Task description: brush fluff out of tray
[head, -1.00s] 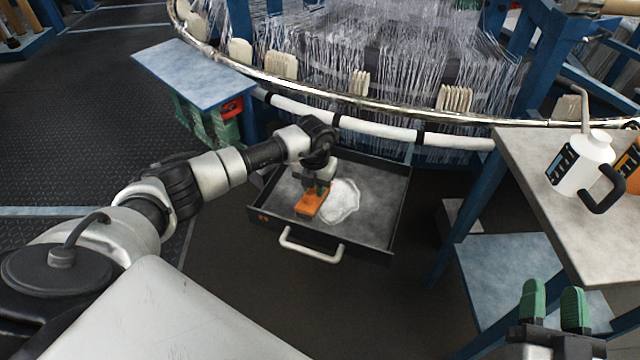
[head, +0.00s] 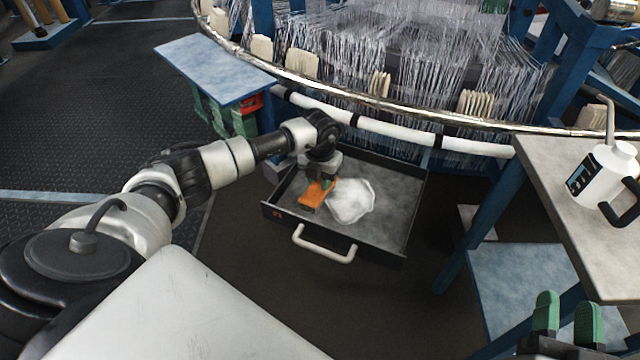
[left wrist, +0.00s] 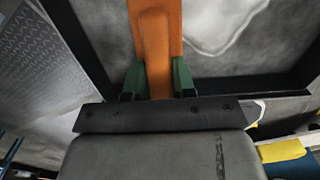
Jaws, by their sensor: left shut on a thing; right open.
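The dark grey tray (head: 398,212) is an open drawer with a white handle under the loom's ring. A white patch of fluff (head: 352,201) lies on its floor, left of the middle; its edge also shows in the left wrist view (left wrist: 222,22). My left gripper (head: 322,184) is shut on an orange brush (head: 313,196), inside the tray near its left front, just left of the fluff. In the left wrist view the green fingertips (left wrist: 158,78) clasp the orange brush (left wrist: 155,35). The bristles are hidden. My right gripper (head: 567,318) is open and empty at the lower right.
The circular loom (head: 400,60) with its metal ring stands behind the tray. A table (head: 560,170) with a white spouted bottle (head: 603,168) is at the right, above a blue shelf (head: 515,280). A blue side table (head: 215,68) is at the left. The floor before the tray is clear.

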